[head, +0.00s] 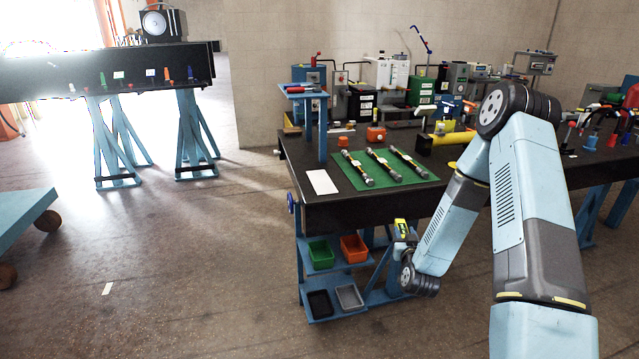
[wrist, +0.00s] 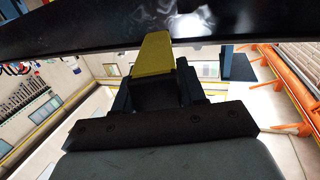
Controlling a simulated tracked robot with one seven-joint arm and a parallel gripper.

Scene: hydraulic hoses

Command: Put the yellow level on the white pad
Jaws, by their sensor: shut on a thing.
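My gripper (head: 404,237) is low in front of the dark workbench, beside its front edge and below the bench top. It is shut on the yellow level (head: 400,226), a short yellow piece with dark parts. In the wrist view the yellow level (wrist: 154,54) sticks up from between the dark fingers of my gripper (wrist: 155,88). The rest of it is hidden by the fingers. The white pad (head: 322,182) lies flat and bare on the left front part of the bench top, left of and above my gripper in the head view.
A dark bench edge (wrist: 90,32) crosses the top of the wrist view, close to the level. A green mat (head: 362,178) with three hoses lies right of the pad. A blue stand (head: 308,130) rises behind the pad. Green (head: 321,255) and orange (head: 354,248) bins sit below the bench.

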